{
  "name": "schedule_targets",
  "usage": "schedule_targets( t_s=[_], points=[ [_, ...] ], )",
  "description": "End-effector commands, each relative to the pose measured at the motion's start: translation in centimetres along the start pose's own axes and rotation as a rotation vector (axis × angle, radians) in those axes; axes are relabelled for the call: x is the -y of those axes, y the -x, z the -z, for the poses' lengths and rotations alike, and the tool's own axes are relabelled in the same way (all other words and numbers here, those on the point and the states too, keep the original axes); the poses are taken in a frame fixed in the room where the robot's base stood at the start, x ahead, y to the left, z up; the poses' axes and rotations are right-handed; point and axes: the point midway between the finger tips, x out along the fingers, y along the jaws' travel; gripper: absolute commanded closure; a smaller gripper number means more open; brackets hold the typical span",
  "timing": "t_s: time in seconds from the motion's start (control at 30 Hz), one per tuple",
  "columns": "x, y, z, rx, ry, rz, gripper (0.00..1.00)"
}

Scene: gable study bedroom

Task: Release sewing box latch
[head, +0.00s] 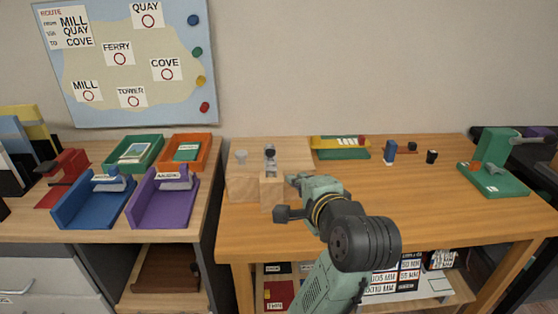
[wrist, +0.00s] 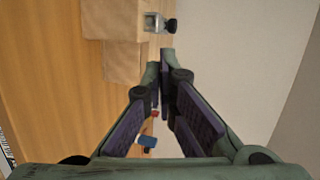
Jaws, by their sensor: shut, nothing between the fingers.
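The sewing box, a pale wooden box (head: 242,188), stands at the left end of the wooden desk. Its wood also shows at the top left of the wrist view (wrist: 105,22). A small grey metal fitting with a black knob, which looks like the latch (head: 270,160), stands upright on the box; it also shows at the top of the wrist view (wrist: 154,22). My gripper (head: 292,179) is just right of the box. In the wrist view its fingertips (wrist: 161,56) are together and empty, apart from the fitting. My arm hides part of the desk.
A grey cup-like piece (head: 241,156) stands left of the fitting. A green and yellow tray (head: 340,147), a blue item (head: 389,151) and a green stand (head: 490,178) are farther right. The desk's (head: 430,190) right-middle is clear. Coloured trays fill the left table.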

Motion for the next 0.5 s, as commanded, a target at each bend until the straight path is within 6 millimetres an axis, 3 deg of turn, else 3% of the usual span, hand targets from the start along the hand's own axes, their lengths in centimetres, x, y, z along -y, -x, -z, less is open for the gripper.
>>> schedule_targets(
  t_s=[0.27,0.5],
  points=[
    [0.3,-2.4,-0.1,0.005,-0.001,-0.007,1.00],
    [0.0,-7.8,-0.1,0.004,0.000,-0.004,1.00]
  ],
)
